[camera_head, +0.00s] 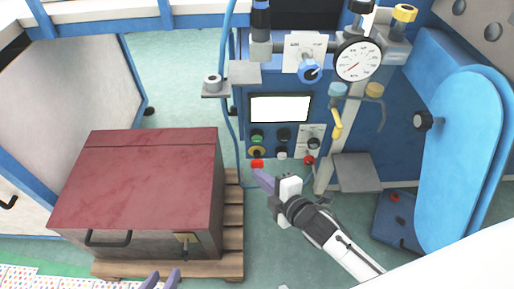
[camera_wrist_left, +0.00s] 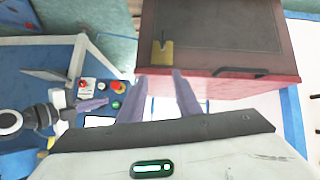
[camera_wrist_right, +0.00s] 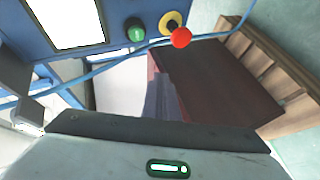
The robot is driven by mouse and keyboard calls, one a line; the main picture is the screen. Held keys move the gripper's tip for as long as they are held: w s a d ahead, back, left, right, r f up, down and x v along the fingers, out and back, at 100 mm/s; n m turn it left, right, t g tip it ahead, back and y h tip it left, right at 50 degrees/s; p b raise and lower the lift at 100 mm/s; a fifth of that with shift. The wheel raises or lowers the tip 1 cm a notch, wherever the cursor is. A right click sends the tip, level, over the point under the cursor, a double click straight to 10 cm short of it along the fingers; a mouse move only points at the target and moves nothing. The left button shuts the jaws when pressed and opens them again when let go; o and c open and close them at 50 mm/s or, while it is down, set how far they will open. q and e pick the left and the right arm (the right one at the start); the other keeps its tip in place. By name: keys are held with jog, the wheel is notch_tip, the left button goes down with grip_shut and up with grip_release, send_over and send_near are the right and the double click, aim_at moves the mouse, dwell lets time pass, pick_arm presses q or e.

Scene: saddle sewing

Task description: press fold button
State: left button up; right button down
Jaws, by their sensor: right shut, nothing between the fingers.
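A blue control panel (camera_head: 242,120) carries several buttons below a white screen (camera_head: 280,108). A red mushroom button (camera_head: 257,163) with a yellow ring (camera_head: 257,151) sits at its lower left, below a green button (camera_head: 257,133). The right wrist view shows the red button (camera_wrist_right: 181,38) and green button (camera_wrist_right: 134,30) up close. I cannot tell which one is the fold button. My right gripper (camera_head: 258,172) is shut and empty, its tips just below the red button; contact cannot be told. My left gripper (camera_wrist_left: 160,78) is open and empty, near the maroon-topped box.
The maroon-topped box (camera_head: 140,180) stands on a wooden pallet (camera_head: 232,240) left of the panel. A pressure gauge (camera_head: 357,59) and pipes are above right. A blue round door (camera_head: 462,160) stands at the right. A blue cable (camera_wrist_right: 100,59) crosses near the buttons.

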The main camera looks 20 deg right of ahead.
aim_at(257, 138)
jog(key=shift+r, duration=0.1)
